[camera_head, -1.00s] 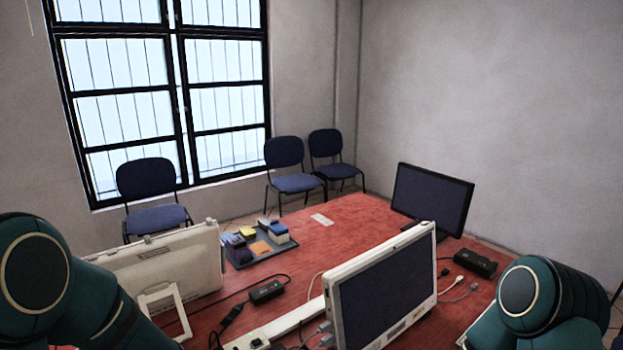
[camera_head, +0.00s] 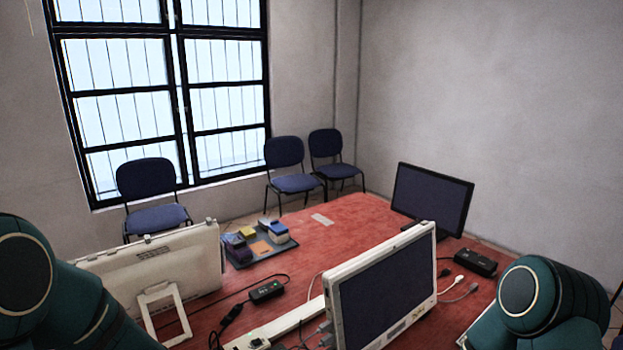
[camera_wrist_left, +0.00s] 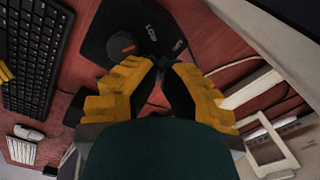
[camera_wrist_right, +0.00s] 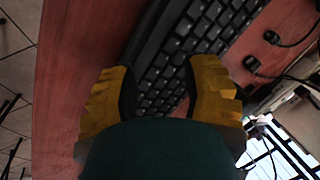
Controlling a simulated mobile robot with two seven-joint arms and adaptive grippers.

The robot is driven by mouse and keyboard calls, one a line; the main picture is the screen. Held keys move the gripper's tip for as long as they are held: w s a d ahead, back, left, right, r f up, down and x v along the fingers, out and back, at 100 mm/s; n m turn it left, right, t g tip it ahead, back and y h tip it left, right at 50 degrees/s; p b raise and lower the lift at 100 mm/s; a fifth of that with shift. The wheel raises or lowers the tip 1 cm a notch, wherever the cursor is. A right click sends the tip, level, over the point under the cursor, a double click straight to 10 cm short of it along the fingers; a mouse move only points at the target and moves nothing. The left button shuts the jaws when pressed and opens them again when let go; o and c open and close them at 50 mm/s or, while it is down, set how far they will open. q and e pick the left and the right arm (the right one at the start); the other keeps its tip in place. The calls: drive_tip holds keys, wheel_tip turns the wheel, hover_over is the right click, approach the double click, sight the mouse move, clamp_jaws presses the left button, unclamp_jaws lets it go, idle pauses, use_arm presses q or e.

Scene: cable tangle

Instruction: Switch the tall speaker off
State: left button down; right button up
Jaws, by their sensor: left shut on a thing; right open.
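No tall speaker can be made out in the head view. In the left wrist view, a black object (camera_wrist_left: 110,22) with white lettering and a round brownish knob (camera_wrist_left: 120,43) lies just beyond my left gripper (camera_wrist_left: 162,64); it may be the speaker. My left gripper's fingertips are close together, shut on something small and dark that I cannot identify. A thin dark cable runs to the right from near the tips. My right gripper (camera_wrist_right: 160,85) is open, over a black keyboard (camera_wrist_right: 190,45), with nothing visibly held. Both grippers are out of the head view.
On the red table (camera_head: 345,222) stand a white-framed monitor (camera_head: 385,290), a black monitor (camera_head: 432,198), and a pale panel (camera_head: 155,265) seen from behind. Black adapters (camera_head: 266,291) (camera_head: 475,262), loose cables and a white power strip (camera_head: 290,322) lie between them. A tray (camera_head: 240,263) holds small boxes.

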use_arm(q)
drive_tip(key=shift+s+a+f, duration=0.1)
drive_tip(key=shift+s+a, duration=0.15)
drive_tip(key=shift+s, duration=0.15)
idle(0.3)
drive_tip(key=shift+w+d+r+p, duration=0.1)
drive_tip(key=shift+w+r+p, duration=0.05)
drive_tip(key=shift+r+p, duration=1.2)
drive_tip(key=shift+w+d+r+p, duration=0.15)
drive_tip(key=shift+r+p, duration=0.75)
drive_tip(key=shift+r, duration=0.85)
use_arm(e)
drive_tip(key=shift+r, duration=2.3)
